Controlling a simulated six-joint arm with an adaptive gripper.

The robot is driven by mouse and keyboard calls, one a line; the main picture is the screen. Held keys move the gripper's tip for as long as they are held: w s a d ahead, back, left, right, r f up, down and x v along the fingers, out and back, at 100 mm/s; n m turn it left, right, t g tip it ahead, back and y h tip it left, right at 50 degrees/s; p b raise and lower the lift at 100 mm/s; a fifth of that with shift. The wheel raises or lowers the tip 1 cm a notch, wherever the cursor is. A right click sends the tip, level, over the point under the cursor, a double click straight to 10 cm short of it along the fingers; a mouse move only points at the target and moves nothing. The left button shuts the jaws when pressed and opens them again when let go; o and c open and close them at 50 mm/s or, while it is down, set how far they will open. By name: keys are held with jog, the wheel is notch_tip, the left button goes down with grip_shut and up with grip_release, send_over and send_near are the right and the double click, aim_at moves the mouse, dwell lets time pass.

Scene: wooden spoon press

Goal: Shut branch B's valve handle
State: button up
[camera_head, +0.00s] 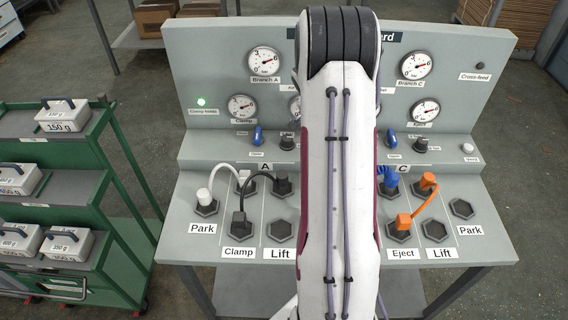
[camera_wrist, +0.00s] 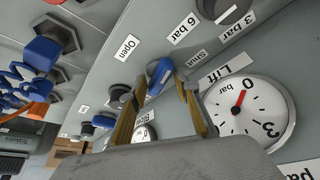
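A blue valve handle (camera_wrist: 159,76) sits on the sloped grey panel in the wrist view, between an "Open" label and a "Shut" label. My gripper (camera_wrist: 160,88) has its two brown fingers apart, one on each side of this handle at the fingertips. I cannot tell whether either finger touches it. Which branch it belongs to is not written in view; the "Lift" gauge (camera_wrist: 247,110) beside it reads near 0 bar. In the head view my arm covers the middle of the console, so branch B's valve and my gripper are hidden there.
In the head view, blue handles stand at branch A (camera_head: 257,136) and branch C (camera_head: 391,139), each beside a black knob. Black (camera_head: 262,185) and orange (camera_head: 416,205) hoses lie over the front sockets. A green trolley (camera_head: 125,215) with weights stands at left.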

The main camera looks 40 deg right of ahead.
jog(key=shift+n+t, duration=0.7)
jog(key=shift+n, duration=1.2)
jog(key=shift+s+d+n+t+y, duration=0.1)
jog(key=shift+n+t+y, duration=0.2)
jog(key=shift+n, duration=0.6)
jog(key=shift+s+n+t+y, duration=0.1)
jog(key=shift+n+t+y, duration=0.2)
jog(key=shift+n, duration=0.6)
jog(key=shift+g+y, duration=0.4)
jog(key=shift+y, duration=0.1)
jog(key=s+a+r, duration=0.4)
jog(key=a+r, duration=0.1)
jog(key=shift+s+r, duration=0.15)
jog(key=s+a+r, duration=0.1)
jog(key=a+r, duration=0.2)
jog(key=a, duration=0.4)
jog(key=s+a+r+n, duration=0.1)
jog(key=s+a+r, duration=0.1)
jog(key=a, duration=0.5)
jog(key=s+a+r+n+y, duration=0.1)
jog(key=s+a+r, duration=0.1)
jog(key=a, duration=0.6)
jog(key=shift+s+r+g, duration=0.2)
jog(key=shift+r+g, duration=0.1)
jog(key=shift+r, duration=0.5)
jog(key=shift+a, duration=0.1)
jog(key=shift+o, duration=0.3)
